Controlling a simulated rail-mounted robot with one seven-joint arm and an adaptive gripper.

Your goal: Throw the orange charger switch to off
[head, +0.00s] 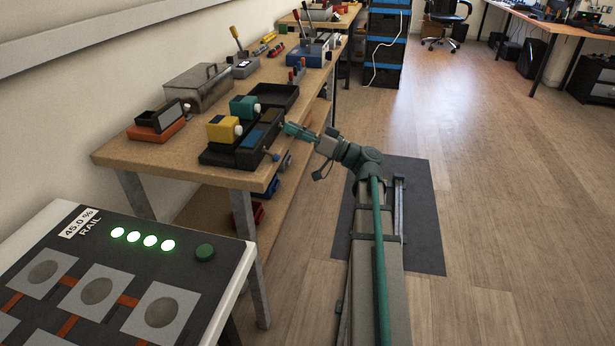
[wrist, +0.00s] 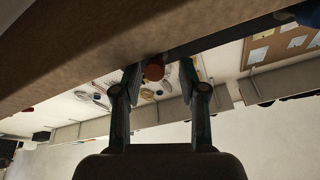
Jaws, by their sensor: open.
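An orange-based unit with a dark box on top (head: 158,124) sits at the left of the wooden bench in the head view. A small pale knob (head: 186,107) shows at its right side; its switch position is too small to tell. My gripper (head: 284,130) is at the bench's right edge, apart from this unit, with the yellow and teal units between them. In the wrist view my gripper (wrist: 158,84) is open.
A yellow unit (head: 224,129) and a teal unit (head: 244,107) stand on black bases near the bench's front. A grey metal box (head: 198,86) is behind them. Several tools and small devices lie farther back. The bench edge (wrist: 60,60) is close in the wrist view. Floor to the right is clear.

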